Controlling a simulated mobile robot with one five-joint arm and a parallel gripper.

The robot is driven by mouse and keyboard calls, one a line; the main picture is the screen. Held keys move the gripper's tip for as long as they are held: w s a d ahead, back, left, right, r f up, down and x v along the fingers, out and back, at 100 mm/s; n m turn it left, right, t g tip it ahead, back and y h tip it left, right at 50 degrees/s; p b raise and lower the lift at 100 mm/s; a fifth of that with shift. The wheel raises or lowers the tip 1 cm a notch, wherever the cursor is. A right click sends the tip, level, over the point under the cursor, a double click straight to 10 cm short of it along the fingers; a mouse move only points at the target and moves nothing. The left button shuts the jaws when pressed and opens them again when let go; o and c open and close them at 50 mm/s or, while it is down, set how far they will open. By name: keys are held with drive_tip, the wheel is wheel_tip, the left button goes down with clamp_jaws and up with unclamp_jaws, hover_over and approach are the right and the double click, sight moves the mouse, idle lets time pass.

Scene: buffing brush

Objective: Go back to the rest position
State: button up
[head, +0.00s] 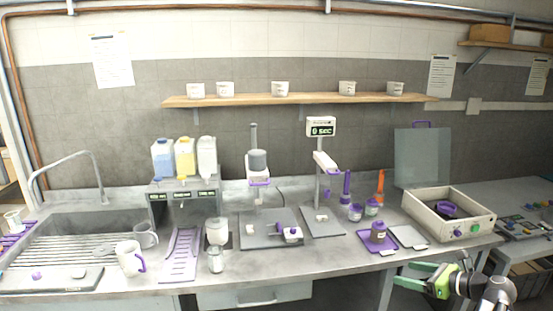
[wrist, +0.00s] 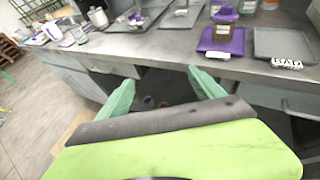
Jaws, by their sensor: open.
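My gripper (head: 421,281) is at the lower right of the head view, in front of the counter's front edge. Its two green fingers are spread apart in the wrist view (wrist: 163,92), with nothing between them. Below and beyond them the wrist view shows the open space under the counter. A brown bottle with a purple band (head: 378,231) stands on a purple tray (head: 365,238) on the counter, beyond my gripper. The tray also shows in the wrist view (wrist: 207,42), clear of the fingers.
A grey tray (head: 409,237) lies right of the purple one. An open-lidded beige box (head: 478,226) stands further right. A sink (head: 70,238), a white jug (head: 129,258) and dispensers (head: 184,159) are at the left.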

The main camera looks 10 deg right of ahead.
drive_tip(key=w+a+f+n+g+y, duration=0.25)
drive_tip(key=w+a, duration=0.25)
drive_tip(key=a, duration=0.9)
drive_tip(key=w+a+f+n+g+y, duration=0.1)
drive_tip(key=w+a+f+n+g, duration=0.25)
drive_tip(key=a, duration=0.95)
drive_tip(key=s+a+f+n+g+h, duration=0.2)
drive_tip(key=a+f+n+g, duration=0.1)
drive_tip(key=a+n, duration=0.55)
drive_tip(key=s+a+f+n+g+h, duration=0.25)
drive_tip(key=a+n, duration=0.35)
drive_tip(key=a, duration=0.5)
drive_tip(key=s+d+f+n+h, duration=0.1)
drive_tip(key=d+n+h, duration=0.4)
drive_tip(key=n, duration=0.5)
drive_tip(key=shift+s+d+f+g, duration=0.4)
drive_tip(key=shift+d+f, duration=0.45)
drive_tip(key=shift+d, duration=0.3)
